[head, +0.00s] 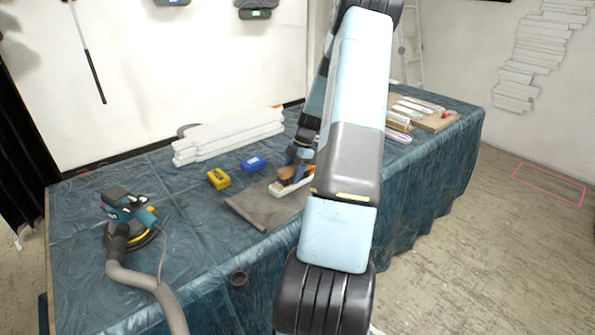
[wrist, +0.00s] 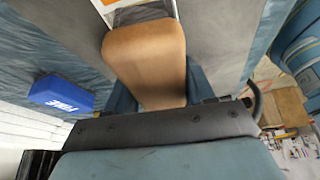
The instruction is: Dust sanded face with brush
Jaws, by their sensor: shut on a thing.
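My gripper (head: 299,160) is shut on a brush with a tan wooden handle (wrist: 146,52), which fills the space between the dark blue fingers in the wrist view. In the head view the brush (head: 291,184) is low over the grey mat (head: 255,212), with its pale end at the mat's right part. I cannot tell whether it touches the mat. A stack of long white relief pieces (head: 228,137) lies behind on the table. Which face is the sanded one cannot be told. My arm hides the mat's right side.
A yellow block (head: 219,179) and a blue block (head: 253,164) lie between mat and stack. A sander (head: 128,219) with a hose (head: 143,279) is at left. A board with white pieces (head: 425,118) is at far right. The blue-covered table (head: 75,240) has bare areas.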

